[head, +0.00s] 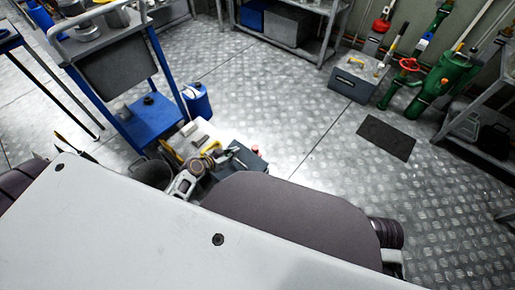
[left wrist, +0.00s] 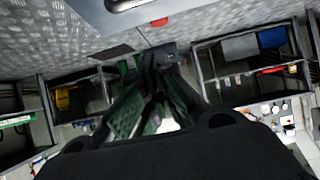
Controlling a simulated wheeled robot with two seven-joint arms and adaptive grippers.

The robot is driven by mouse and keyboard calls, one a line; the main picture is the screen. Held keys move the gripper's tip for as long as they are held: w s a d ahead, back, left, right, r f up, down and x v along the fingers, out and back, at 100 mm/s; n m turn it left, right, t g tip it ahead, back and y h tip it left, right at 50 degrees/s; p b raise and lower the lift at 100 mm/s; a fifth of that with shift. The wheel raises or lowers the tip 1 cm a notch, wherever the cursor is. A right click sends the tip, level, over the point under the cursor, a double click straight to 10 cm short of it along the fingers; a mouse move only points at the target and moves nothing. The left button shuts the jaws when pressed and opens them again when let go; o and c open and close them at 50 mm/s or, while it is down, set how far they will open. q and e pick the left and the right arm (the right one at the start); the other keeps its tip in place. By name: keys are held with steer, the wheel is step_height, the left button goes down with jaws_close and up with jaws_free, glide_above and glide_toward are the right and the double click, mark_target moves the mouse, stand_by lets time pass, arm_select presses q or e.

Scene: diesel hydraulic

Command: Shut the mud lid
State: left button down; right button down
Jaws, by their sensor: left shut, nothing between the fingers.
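My left gripper (head: 212,160), a silver and dark jointed shape, is partly hidden behind my pale body at the lower left of the head view. It is shut and empty. It is close to a dark grey box (head: 250,162), which has a small red part at its far side. I cannot tell whether they touch. No lid can be clearly told as the mud lid, and its state cannot be read. The left wrist view is upside down, with a dark part of mine along its bottom edge. My right gripper is not in view.
A blue and grey trolley (head: 150,118) stands at the left, with a blue can (head: 197,100) beside it. The middle metal floor (head: 290,95) is clear.

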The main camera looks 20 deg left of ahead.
mark_target(248, 152)
arm_select(q)
steer(key=shift+w+a+f, duration=0.15)
steer(key=shift+w+a, duration=0.15)
steer(key=shift+w, duration=0.35)
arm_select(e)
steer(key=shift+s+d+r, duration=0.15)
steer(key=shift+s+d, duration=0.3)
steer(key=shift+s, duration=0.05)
